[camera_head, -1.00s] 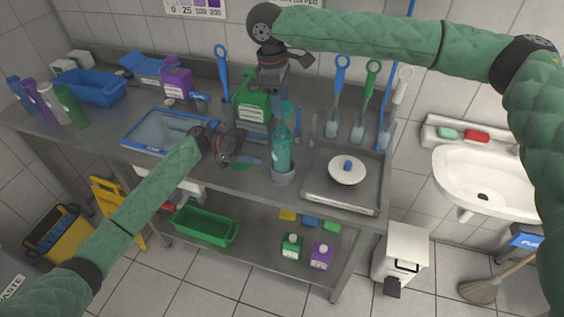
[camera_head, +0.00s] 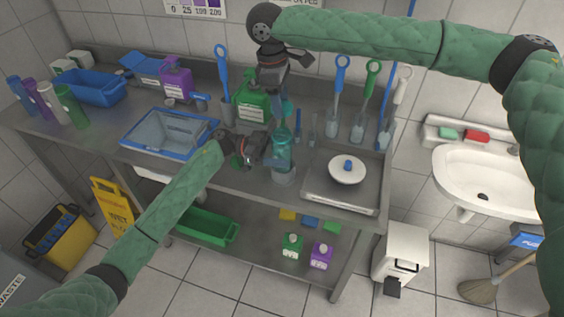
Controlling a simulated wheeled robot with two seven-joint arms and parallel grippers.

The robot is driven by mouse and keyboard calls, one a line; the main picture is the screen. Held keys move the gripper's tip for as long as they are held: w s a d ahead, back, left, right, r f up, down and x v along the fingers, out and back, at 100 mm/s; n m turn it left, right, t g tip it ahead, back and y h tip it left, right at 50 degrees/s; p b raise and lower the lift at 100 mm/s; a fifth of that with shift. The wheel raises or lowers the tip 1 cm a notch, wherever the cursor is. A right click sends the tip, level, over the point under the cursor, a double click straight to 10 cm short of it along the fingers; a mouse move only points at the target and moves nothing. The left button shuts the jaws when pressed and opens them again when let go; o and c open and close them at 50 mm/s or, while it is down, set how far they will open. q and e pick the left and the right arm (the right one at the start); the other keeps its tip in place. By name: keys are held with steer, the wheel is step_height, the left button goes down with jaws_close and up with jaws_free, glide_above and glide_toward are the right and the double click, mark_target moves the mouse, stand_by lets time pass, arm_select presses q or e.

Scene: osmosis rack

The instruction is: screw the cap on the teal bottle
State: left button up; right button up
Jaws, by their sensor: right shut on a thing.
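The teal bottle (camera_head: 283,151) stands upright near the front edge of the steel table, its lower end in a grey cup-like holder (camera_head: 284,177). My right gripper (camera_head: 281,102) points down from above and is shut on the teal cap (camera_head: 287,109), which is above the bottle's top. I cannot tell whether the cap touches the bottle. My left gripper (camera_head: 269,150) is at the bottle's left side, its fingertips beside or against it. The fingers overlap the bottle, so their opening is unclear.
A green jug (camera_head: 251,104) stands behind the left gripper. A grey tray (camera_head: 315,190) with a white round scale-like dish (camera_head: 347,171) is to the right. A blue-rimmed basin (camera_head: 130,143) is to the left. Brushes stand along the back.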

arm_select(q)
steer(key=c, duration=1.3)
steer(key=shift+o, duration=0.2)
arm_select(e)
steer(key=shift+f, duration=2.5)
steer(key=shift+f, duration=0.85)
steer(key=shift+f, duration=0.6)
